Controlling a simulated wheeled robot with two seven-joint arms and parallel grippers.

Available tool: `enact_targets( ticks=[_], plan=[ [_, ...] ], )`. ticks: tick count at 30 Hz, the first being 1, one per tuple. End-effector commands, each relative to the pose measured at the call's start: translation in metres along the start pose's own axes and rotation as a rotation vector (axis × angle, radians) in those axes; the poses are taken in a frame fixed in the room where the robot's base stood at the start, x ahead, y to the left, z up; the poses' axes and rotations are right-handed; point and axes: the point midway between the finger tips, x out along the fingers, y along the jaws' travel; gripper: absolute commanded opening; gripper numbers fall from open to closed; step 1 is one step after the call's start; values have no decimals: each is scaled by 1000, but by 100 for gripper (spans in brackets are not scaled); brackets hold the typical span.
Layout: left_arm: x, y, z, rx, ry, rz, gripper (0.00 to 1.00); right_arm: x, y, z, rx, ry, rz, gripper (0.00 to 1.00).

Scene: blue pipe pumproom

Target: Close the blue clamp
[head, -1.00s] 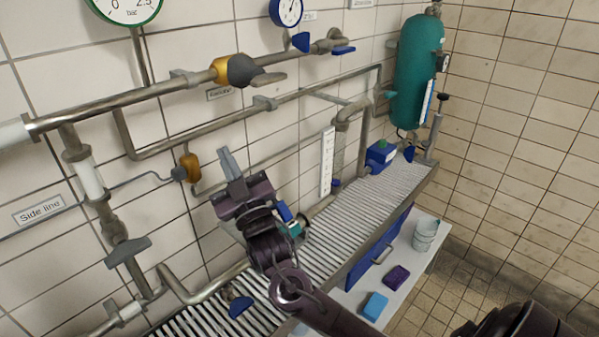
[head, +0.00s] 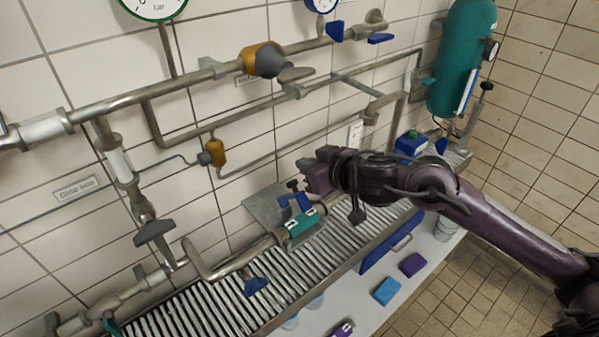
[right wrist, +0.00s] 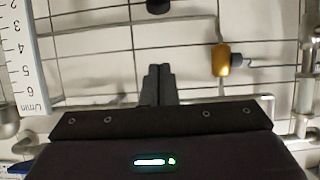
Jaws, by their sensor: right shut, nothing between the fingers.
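The blue clamp (head: 296,201) shows in the head view as a bent blue lever. It stands up from a teal fitting (head: 299,229) with white marks on the lower pipe above the slatted grating. My right gripper (head: 308,178) is just above and to the right of the lever. Its fingers hardly show there, and I cannot tell whether it touches the lever. In the right wrist view the two dark fingers (right wrist: 158,76) are together, with nothing between them. The clamp does not show in that view. My left gripper is out of view.
A grey plate (head: 262,207) lies left of the clamp. A yellow valve (head: 217,152) is on the wall. A green tank (head: 463,60) stands at the back right.

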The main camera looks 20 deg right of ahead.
Motion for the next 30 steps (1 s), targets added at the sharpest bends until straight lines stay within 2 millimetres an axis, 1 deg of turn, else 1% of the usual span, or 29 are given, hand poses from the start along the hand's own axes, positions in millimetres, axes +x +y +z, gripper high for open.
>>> enact_targets(
  ticks=[1, 3, 9, 11, 12, 13, 18, 24, 30],
  plan=[
    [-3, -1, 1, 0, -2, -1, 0, 11, 1, -3, 8, 4, 0, 0],
    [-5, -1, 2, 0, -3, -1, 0, 26, -1, -3, 6, 3, -1, 0],
    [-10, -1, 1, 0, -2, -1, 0, 64, 0, -3, 4, 3, -1, 0],
    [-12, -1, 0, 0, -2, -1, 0, 74, 0, -3, 2, 2, -1, 0],
    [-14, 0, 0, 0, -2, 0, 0, 69, 1, 8, -2, -5, 2, 0],
    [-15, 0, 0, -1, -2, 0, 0, 67, 0, 12, -2, -5, 1, 0],
    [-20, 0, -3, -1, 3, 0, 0, 60, 0, 30, -2, -2, 0, 0],
    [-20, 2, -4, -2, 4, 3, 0, 58, 0, 37, 0, 3, 0, 0],
    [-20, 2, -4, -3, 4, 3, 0, 58, 0, 37, 0, 3, 0, 0]
  ],
)
